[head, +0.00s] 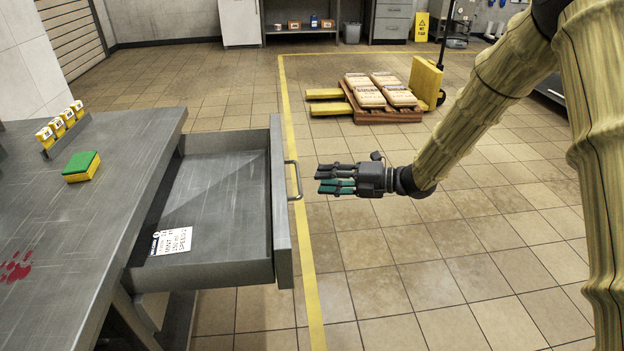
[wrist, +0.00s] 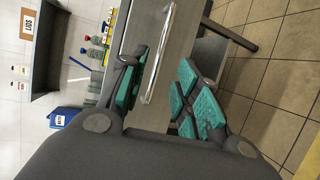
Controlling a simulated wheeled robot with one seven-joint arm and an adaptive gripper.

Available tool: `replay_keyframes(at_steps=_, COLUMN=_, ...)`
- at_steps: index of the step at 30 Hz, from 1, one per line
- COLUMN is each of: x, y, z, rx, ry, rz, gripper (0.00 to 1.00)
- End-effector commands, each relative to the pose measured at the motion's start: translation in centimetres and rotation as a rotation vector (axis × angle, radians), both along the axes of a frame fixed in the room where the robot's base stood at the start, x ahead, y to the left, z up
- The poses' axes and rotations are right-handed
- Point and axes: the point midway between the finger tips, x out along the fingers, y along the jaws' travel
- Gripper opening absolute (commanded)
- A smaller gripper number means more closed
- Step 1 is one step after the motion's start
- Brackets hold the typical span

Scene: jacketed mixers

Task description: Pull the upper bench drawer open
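The upper bench drawer (head: 283,205) stands pulled well out from the grey bench (head: 75,220); its inside shows. A white label card (head: 171,241) lies in it near the front corner. The drawer's bar handle (head: 294,180) is on its front face. My gripper (head: 324,178) is just right of the handle, pointing at it, with a small gap between. In the wrist view the metal handle (wrist: 157,60) lies ahead, between the spread teal-padded fingers of my gripper (wrist: 164,92). The gripper is open and holds nothing.
A green-and-yellow sponge (head: 82,167) and a rack of yellow-labelled items (head: 60,127) are on the bench. A pallet of sacks (head: 380,98) stands on the floor behind. Tiled floor right of the yellow line (head: 302,210) is clear around my arm.

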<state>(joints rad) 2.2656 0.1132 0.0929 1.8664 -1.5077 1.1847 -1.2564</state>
Motion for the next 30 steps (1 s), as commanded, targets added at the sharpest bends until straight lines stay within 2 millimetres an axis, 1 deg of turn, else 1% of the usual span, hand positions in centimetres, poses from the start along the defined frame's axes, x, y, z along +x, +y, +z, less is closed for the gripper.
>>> replay_keyframes(at_steps=1, x=-0.2, y=-0.9, z=0.2, rx=0.0, ry=0.001, rz=-0.002, gripper=0.32)
replay_keyframes(at_steps=3, x=-0.5, y=-2.0, z=0.4, rx=0.001, ry=0.001, rz=-0.002, gripper=0.32)
replay_keyframes(at_steps=9, x=-1.0, y=-4.1, z=0.8, rx=0.0, ry=0.001, rz=-0.002, gripper=0.32)
replay_keyframes(at_steps=15, x=-1.2, y=-4.8, z=0.9, rx=0.001, ry=0.001, rz=0.0, gripper=0.32)
replay_keyframes(at_steps=23, x=-1.2, y=-4.8, z=0.9, rx=0.0, ry=0.002, rz=0.0, gripper=0.32)
replay_keyframes(at_steps=26, x=-1.3, y=-4.8, z=0.1, rx=0.004, ry=0.034, rz=-0.022, gripper=0.32)
replay_keyframes(at_steps=29, x=-1.6, y=-4.8, z=-2.3, rx=0.02, ry=0.144, rz=-0.095, gripper=0.32)
replay_keyframes(at_steps=30, x=-1.9, y=-4.9, z=-3.8, rx=0.029, ry=0.211, rz=-0.141, gripper=0.32)
